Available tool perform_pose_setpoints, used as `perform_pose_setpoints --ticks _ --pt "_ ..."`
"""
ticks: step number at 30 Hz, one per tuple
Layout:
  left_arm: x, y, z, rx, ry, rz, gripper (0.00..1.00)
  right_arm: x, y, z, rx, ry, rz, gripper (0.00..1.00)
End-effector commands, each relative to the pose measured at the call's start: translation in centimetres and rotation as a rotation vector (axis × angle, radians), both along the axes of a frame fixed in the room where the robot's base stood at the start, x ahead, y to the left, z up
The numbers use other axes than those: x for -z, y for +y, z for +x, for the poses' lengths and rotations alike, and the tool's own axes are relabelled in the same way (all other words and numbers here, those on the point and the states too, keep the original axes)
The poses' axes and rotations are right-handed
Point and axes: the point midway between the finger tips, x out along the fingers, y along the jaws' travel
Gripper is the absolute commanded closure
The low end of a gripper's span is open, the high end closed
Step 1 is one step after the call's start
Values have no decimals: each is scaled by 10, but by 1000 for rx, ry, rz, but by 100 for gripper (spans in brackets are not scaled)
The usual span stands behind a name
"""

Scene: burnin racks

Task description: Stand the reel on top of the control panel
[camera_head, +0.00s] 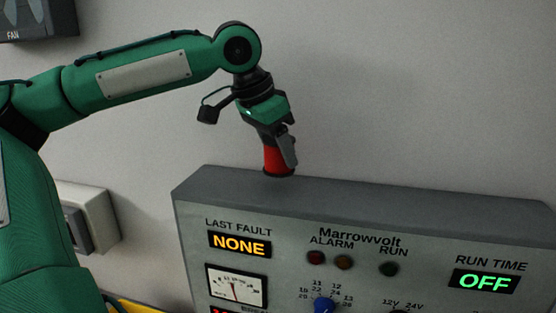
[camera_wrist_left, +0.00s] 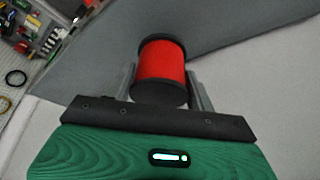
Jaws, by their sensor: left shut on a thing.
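The red reel (camera_head: 276,160) with dark end flanges is upright at the top face of the grey control panel (camera_head: 235,186). Its lower end appears to touch the panel top, near the back edge. My left gripper (camera_head: 281,150) comes down from above and is shut on the reel. In the left wrist view the reel (camera_wrist_left: 161,66) sits between the two fingers of the gripper (camera_wrist_left: 165,88), with the grey panel surface (camera_wrist_left: 100,65) behind it. My right gripper is in neither view.
The panel front carries displays, lamps, a meter (camera_head: 236,287) and a blue knob (camera_head: 323,305). A wall box (camera_head: 90,215) is at the left, and a fan unit (camera_head: 40,20) at the upper left. The panel top to the right of the reel is clear.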

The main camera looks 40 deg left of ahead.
Motion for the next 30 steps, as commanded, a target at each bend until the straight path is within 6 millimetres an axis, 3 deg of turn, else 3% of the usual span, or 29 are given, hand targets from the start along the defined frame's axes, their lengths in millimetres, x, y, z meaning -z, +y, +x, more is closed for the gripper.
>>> perform_pose_setpoints --ticks 8,18,19,22,30 --pt "33 0 0 2 2 -2 76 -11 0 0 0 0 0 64" --pt "37 0 0 1 -1 -1 76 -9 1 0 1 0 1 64" --pt "38 0 0 1 0 -1 43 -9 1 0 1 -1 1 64" --pt "37 0 0 0 0 -1 24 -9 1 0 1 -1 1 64" --pt "37 0 0 0 0 -1 23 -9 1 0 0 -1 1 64"
